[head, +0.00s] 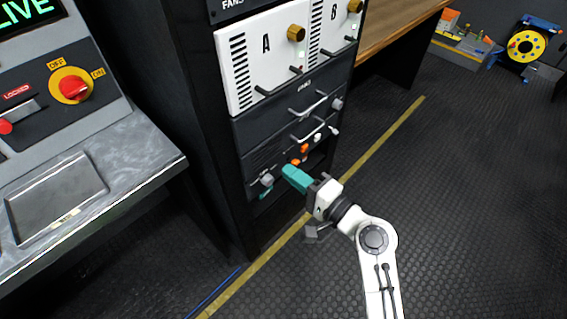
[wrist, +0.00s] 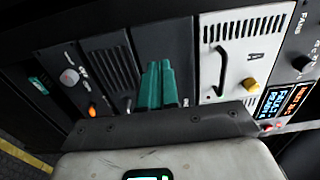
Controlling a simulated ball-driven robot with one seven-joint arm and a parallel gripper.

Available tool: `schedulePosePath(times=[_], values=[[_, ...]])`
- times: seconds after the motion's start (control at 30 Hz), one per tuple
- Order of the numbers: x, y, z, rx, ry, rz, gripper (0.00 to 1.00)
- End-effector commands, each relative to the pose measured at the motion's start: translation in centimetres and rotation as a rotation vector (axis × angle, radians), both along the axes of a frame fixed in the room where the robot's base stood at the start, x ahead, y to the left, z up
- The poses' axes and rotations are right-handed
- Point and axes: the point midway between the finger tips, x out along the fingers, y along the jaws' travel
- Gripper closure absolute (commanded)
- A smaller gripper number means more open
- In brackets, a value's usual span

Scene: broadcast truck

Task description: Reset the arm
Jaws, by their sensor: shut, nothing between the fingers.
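My gripper (head: 290,172) has teal fingers and is at the end of my white arm, in front of the lower part of the dark equipment rack (head: 237,183). In the wrist view the two teal fingers (wrist: 157,86) lie side by side, pressed together, with nothing between them. They overlap the rack's dark panels in that view, and I cannot tell for certain whether they touch the rack. In the head view the gripper hides part of the lowest panels.
White modules A (head: 262,75) and B (head: 334,30) sit above dark handled panels. A console (head: 135,150) with a red rotary switch (head: 72,88) stands left. A wooden bench (head: 400,25) and yellow cable reel (head: 526,46) are behind. The black floor (head: 470,200) at right is clear.

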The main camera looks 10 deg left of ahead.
Motion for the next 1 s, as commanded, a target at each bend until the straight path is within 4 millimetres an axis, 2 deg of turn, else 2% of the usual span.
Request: schedulePosePath(times=[0.3, 0.37, 0.47, 0.57, 0.63, 0.73, 0.87, 0.9, 1.0], values=[[-0.4, -0.4, -0.1, -0.009, -0.002, 0.001, 1.00], [-0.8, -0.9, -0.7, -0.044, -0.006, 0.004, 1.00], [-2.6, -2.7, -2.9, -0.190, -0.023, 0.018, 1.00], [-5.8, -6.1, -6.3, -0.436, -0.029, 0.053, 1.00], [-8.5, -9.3, -8.8, -0.624, -0.014, 0.088, 1.00], [-12.7, -14.1, -11.5, -0.873, 0.034, 0.143, 1.00], [-18.6, -20.4, -13.5, -1.151, 0.141, 0.226, 1.00], [-20.5, -22.2, -13.7, -1.222, 0.181, 0.250, 1.00], [-24.7, -26.0, -13.7, -1.366, 0.280, 0.311, 1.00]])
